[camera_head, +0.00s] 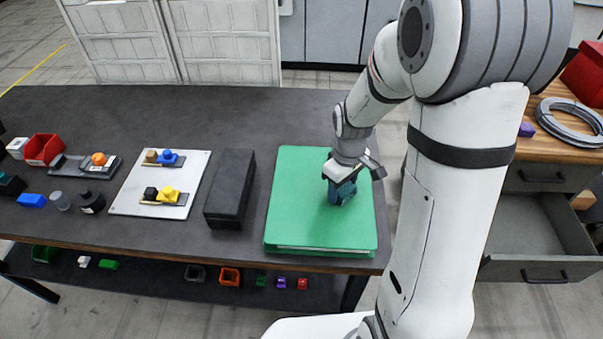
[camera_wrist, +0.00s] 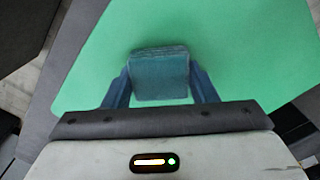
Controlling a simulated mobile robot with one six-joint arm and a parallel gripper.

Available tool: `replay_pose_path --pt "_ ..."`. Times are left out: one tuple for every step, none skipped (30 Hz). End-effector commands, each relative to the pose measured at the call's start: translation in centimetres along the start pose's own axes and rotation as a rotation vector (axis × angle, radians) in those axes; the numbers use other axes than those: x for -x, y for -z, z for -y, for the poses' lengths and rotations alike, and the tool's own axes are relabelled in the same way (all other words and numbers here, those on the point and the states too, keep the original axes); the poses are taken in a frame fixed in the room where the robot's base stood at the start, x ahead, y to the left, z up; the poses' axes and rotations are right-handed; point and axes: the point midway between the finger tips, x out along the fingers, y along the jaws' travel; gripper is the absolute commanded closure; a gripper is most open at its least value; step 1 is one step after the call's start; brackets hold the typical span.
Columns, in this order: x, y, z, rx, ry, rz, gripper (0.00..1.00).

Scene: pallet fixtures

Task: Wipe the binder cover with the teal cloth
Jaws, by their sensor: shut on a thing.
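The green binder (camera_head: 297,205) lies flat at the right end of the dark table. Its cover also fills much of the wrist view (camera_wrist: 245,45). My gripper (camera_head: 343,190) is over the right half of the cover and is shut on the folded teal cloth (camera_head: 343,192). In the wrist view the cloth (camera_wrist: 160,75) is a square pad between the two blue fingers of my gripper (camera_wrist: 160,88). The cloth is at or just above the cover; I cannot tell whether it touches.
A black case (camera_head: 231,185) stands left of the binder. A white board (camera_head: 128,200) with small parts, a red bin (camera_head: 43,149) and several small items are farther left. A wooden-topped bench (camera_head: 565,145) with an open drawer (camera_head: 530,225) is at the right.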

Motion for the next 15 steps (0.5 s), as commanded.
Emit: replay_pose_path --pt "-0.1 -0.3 -0.3 0.000 0.001 0.001 0.69" --pt "-0.1 -0.4 -0.4 0.003 0.001 0.001 0.69" --pt "-0.1 -0.6 -0.6 0.006 0.000 0.001 0.69" --pt "-0.1 -0.7 -0.7 0.007 0.001 0.001 0.69" --pt "-0.1 -0.8 -0.9 0.008 0.001 0.001 0.69" --pt "-0.1 -1.0 -1.1 0.010 0.001 0.001 0.69" --pt "0.4 -1.0 -1.1 0.013 0.000 0.000 0.69" --pt "0.6 -1.0 -1.0 0.014 0.001 0.001 0.69" --pt "1.5 -0.9 -1.1 0.014 -0.002 -0.002 0.69" --pt "2.3 -0.9 -1.0 0.015 -0.002 -0.003 0.69" --pt "2.9 -0.9 -1.0 0.015 -0.003 -0.003 0.69" --pt "3.0 -0.9 -1.0 0.016 0.000 0.000 0.69" --pt "3.3 -0.9 -0.9 0.016 0.000 0.000 0.69" --pt "3.5 -0.9 -0.9 0.017 0.000 0.000 0.69" --pt "3.9 -0.9 -0.9 0.017 0.000 0.000 0.69"
